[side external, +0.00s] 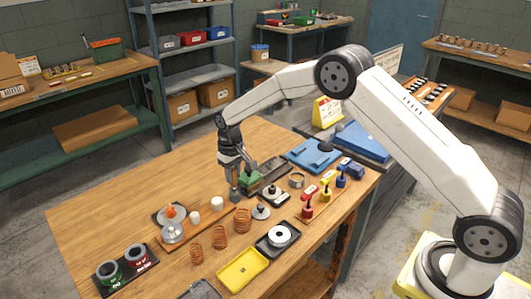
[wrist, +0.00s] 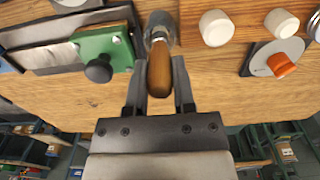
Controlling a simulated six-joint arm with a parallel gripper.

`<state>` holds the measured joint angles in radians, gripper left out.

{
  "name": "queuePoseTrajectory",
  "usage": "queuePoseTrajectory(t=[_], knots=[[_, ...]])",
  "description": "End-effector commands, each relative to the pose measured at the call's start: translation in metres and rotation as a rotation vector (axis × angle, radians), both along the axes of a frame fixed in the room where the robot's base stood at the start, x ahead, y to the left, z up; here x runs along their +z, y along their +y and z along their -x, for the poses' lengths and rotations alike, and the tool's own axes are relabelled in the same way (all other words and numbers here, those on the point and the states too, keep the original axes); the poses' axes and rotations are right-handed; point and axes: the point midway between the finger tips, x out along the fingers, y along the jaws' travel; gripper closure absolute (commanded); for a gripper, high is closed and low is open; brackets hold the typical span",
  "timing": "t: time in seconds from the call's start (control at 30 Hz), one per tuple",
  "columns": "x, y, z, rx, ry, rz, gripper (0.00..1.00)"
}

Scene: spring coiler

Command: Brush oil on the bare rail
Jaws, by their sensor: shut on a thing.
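My gripper (side external: 233,172) is low over the bench, left of a green block (side external: 250,179). In the wrist view my gripper (wrist: 159,88) is shut on the brown wooden handle of a brush (wrist: 160,72). The brush's grey head (side external: 235,194) points down; I cannot tell whether its tip touches anything. The green block (wrist: 103,46) with a black knob sits on long grey metal bars (wrist: 45,57), left of the brush in the wrist view. These bars look like the rail. In the side view my gripper partly hides them, and any oil on them cannot be made out.
White caps (side external: 195,217) and a disc with an orange knob (side external: 171,211) stand nearby. Copper springs (side external: 218,238), a yellow tray (side external: 243,267) and a black tray (side external: 263,248) lie in front.

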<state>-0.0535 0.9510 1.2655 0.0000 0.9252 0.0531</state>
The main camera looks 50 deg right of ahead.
Motion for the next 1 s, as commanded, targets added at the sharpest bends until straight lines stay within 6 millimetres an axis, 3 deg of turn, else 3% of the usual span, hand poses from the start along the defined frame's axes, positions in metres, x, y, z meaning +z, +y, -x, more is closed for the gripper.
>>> queuePoseTrajectory(t=[1.0], knots=[[0.041,0.0,0.0,0.0,-0.001,0.0,1.0]])
